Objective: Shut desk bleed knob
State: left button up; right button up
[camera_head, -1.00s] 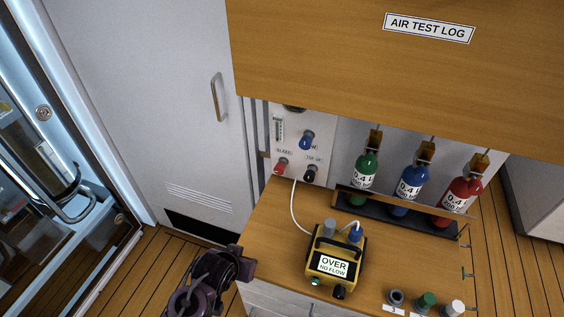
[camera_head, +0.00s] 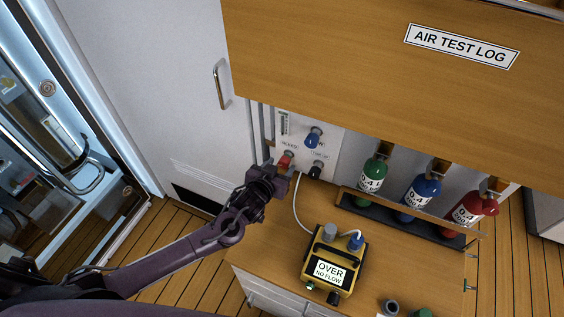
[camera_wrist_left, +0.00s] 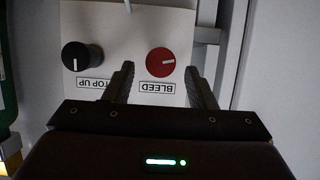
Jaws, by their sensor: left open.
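The red bleed knob (camera_head: 285,161) is on the white panel at the back left of the desk. The wrist view shows the knob (camera_wrist_left: 161,62) above an upside-down BLEED label, its white mark lying roughly sideways. My left gripper (camera_head: 281,173) is open in front of it. In the wrist view the left gripper's fingertips (camera_wrist_left: 160,72) stand to either side of the knob, slightly short of its centre in the picture. I cannot tell whether they touch it. My right gripper is not in view.
A black TOP UP knob (camera_wrist_left: 82,57) is beside the bleed knob. A blue knob (camera_head: 314,137) sits higher on the panel. A yellow meter (camera_head: 334,262) reading OVER, NO FLOW stands on the desk, with a white hose (camera_head: 296,207). Bottles (camera_head: 420,192) stand in a rack at right.

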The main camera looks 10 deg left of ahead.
pick_arm(q)
jog(key=shift+w+d+f, duration=0.15)
jog(key=shift+w+f, duration=0.1)
jog(key=shift+w, duration=0.4)
jog(key=shift+w+f, duration=0.15)
jog(key=shift+w, duration=0.25)
jog(key=c, duration=1)
jog(key=shift+o, duration=0.2)
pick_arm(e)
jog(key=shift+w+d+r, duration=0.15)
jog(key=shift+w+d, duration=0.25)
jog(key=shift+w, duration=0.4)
